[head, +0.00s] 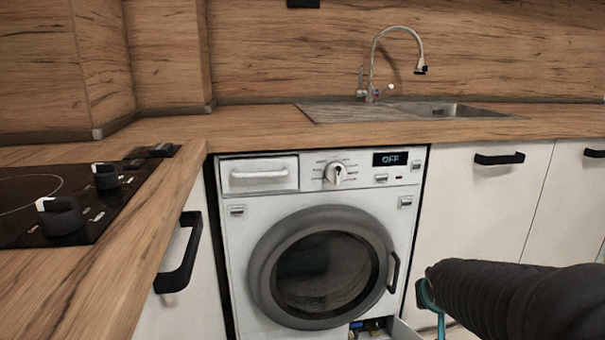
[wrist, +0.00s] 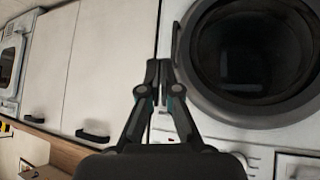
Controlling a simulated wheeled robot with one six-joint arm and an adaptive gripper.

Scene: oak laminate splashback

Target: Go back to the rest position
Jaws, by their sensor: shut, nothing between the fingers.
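My gripper (wrist: 158,68) shows in the wrist view with its two fingertips together and nothing between them. It is in front of the seam between the white cabinet doors and the washing machine (wrist: 170,40). In the head view my dark arm reaches in from the lower right, and the fingertips are not clearly visible there. The washing machine (head: 230,270) stands under the counter with its round door (head: 322,268) closed and its display (head: 390,159) reading OFF.
A wooden counter (head: 250,127) runs along the back with a sink (head: 440,109) and a tap (head: 373,60). A black hob (head: 85,225) with knobs is at the left. White cabinets (head: 485,205) with black handles stand at the right. A low flap (head: 400,330) near the floor appears open.

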